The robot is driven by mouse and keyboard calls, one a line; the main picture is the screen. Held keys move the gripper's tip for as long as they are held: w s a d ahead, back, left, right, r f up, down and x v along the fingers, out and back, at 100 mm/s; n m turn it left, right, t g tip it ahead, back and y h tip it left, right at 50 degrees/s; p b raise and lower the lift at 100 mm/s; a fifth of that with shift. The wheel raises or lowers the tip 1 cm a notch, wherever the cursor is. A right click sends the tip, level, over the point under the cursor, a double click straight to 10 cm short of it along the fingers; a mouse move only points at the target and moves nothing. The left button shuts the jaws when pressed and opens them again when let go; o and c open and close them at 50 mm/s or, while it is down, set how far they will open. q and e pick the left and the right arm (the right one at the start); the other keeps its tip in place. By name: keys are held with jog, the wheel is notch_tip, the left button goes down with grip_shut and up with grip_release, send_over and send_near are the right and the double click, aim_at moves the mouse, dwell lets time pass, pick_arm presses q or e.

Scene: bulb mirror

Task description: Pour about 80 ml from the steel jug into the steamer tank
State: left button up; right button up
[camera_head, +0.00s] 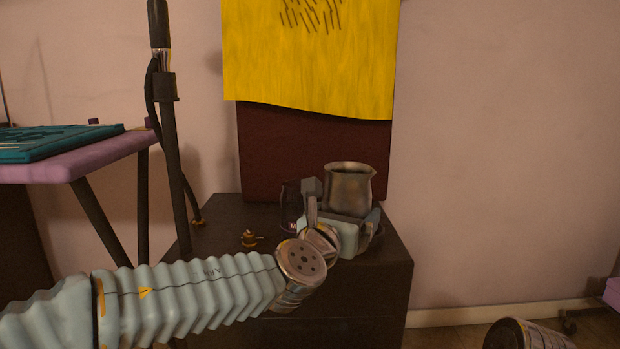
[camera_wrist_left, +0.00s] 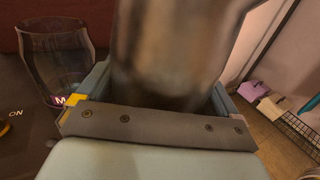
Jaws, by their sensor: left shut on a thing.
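The steel jug (camera_head: 350,188) is upright, its open mouth facing up, above the back right of a dark cabinet. My left gripper (camera_head: 342,232) is shut on the steel jug, with a finger on either side. In the left wrist view the jug (camera_wrist_left: 175,50) fills the space between the fingers. I cannot tell whether its base touches the cabinet. A clear, dark-tinted vessel (camera_head: 290,203), which looks like the steamer tank, stands just left of the jug, partly behind my gripper. It also shows in the left wrist view (camera_wrist_left: 55,62). Its contents cannot be made out.
The dark cabinet (camera_head: 385,290) has a small brass-coloured knob or valve (camera_head: 249,239) on top, left of my gripper. A dark red panel with a yellow cloth (camera_head: 310,60) rises behind. A black pole (camera_head: 172,150) and a purple table (camera_head: 75,165) stand at left.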

pick_arm(q)
jog(key=shift+w+d+r, duration=0.1)
jog(key=shift+w+d, duration=0.15)
jog(key=shift+w, duration=0.2)
pick_arm(e)
jog(key=shift+w+d, duration=0.25)
jog(key=shift+w, duration=0.2)
pick_arm(q)
jog(key=shift+r, duration=0.1)
pick_arm(e)
jog(key=shift+r, duration=0.1)
pick_arm(q)
jog(key=shift+a+r+n, duration=0.1)
jog(key=shift+n, duration=0.2)
